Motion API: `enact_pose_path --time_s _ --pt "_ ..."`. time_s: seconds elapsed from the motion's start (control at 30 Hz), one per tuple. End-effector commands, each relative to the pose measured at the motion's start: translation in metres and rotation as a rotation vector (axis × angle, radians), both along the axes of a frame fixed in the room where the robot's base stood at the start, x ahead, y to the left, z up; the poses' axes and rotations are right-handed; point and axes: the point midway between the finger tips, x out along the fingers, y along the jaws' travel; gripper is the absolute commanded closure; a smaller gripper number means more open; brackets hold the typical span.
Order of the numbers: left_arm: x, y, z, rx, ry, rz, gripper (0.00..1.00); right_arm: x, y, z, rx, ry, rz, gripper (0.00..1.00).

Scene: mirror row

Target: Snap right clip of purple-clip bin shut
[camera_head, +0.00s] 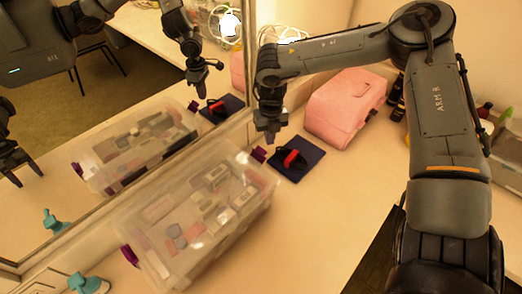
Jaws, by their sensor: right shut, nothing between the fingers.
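The clear purple-clip bin (205,212) sits on the counter along the mirror, with small boxes and pieces inside. Its right purple clip (258,154) juts out at the far right end and looks swung outward. The left purple clip (130,255) also juts out at the near left end. My right gripper (270,138) is shut and empty, pointing down just above and beside the right clip. I cannot tell whether it touches the clip. My left gripper is not directly in view; a dark gripper at the left edge appears to be a mirror reflection.
A dark blue mat (303,170) with a red-and-black item (293,158) lies right of the right clip. A pink case (345,105) stands behind it. A teal object (88,284) stands at the front left. The mirror (60,150) bounds the left side.

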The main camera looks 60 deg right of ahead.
Motion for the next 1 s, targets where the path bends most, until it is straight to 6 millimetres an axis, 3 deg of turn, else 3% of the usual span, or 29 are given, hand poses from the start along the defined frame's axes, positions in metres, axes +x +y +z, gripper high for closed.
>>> enact_pose_path --time_s 0.5,1.0 --pt "0.002 0.0 -0.006 0.0 -0.031 -0.007 0.28 0.0 0.0 -0.022 0.0 0.0 0.001 1.0" --pt "0.002 0.0 -0.005 -0.002 -0.041 -0.006 0.28 0.002 0.009 -0.022 0.0 0.0 0.001 1.0"
